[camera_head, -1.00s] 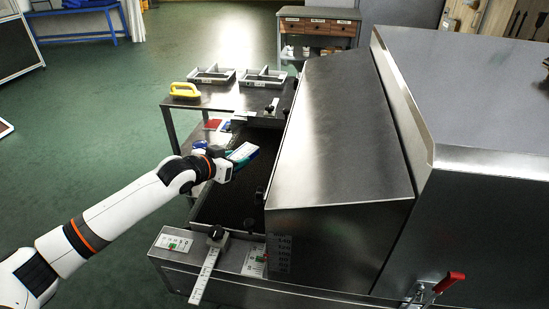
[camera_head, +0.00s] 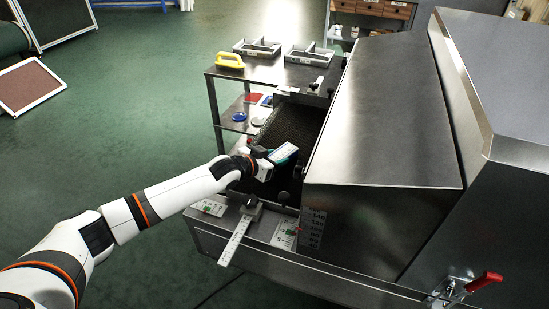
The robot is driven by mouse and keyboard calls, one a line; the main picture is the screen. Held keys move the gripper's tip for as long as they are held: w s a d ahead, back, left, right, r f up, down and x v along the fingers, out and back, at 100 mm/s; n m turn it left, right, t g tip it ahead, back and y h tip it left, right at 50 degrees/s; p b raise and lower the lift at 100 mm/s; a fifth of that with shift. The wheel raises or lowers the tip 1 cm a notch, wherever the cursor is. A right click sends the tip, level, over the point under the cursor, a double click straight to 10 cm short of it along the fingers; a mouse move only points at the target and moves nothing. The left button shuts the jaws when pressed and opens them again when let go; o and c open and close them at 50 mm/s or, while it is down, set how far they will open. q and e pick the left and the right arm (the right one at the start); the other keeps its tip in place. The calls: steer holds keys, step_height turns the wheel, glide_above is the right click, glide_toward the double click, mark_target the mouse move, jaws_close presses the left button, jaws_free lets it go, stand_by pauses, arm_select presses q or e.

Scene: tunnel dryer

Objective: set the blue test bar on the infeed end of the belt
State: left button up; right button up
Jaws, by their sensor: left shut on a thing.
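The blue test bar (camera_head: 284,153), blue-teal with a white label on top, is at the end of my left arm. My left gripper (camera_head: 268,163) is shut on it, with the fingers partly hidden by the wrist and the bar. The bar is over the dark belt (camera_head: 292,122) at its open infeed end, close to the hood's mouth. I cannot tell whether the bar touches the belt. My right gripper is out of view.
The steel hood (camera_head: 380,110) rises just right of the bar. A ruler arm (camera_head: 238,238) with a black knob sticks out in front.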

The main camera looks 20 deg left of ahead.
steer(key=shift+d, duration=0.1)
arm_select(q)
steer(key=o, duration=0.7)
steer(key=shift+c, duration=0.2)
steer(key=o, duration=0.4)
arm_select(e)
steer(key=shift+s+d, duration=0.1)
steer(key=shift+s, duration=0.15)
arm_select(q)
steer(key=shift+r, duration=0.1)
steer(key=v, duration=1.2)
steer(key=shift+p, duration=0.3)
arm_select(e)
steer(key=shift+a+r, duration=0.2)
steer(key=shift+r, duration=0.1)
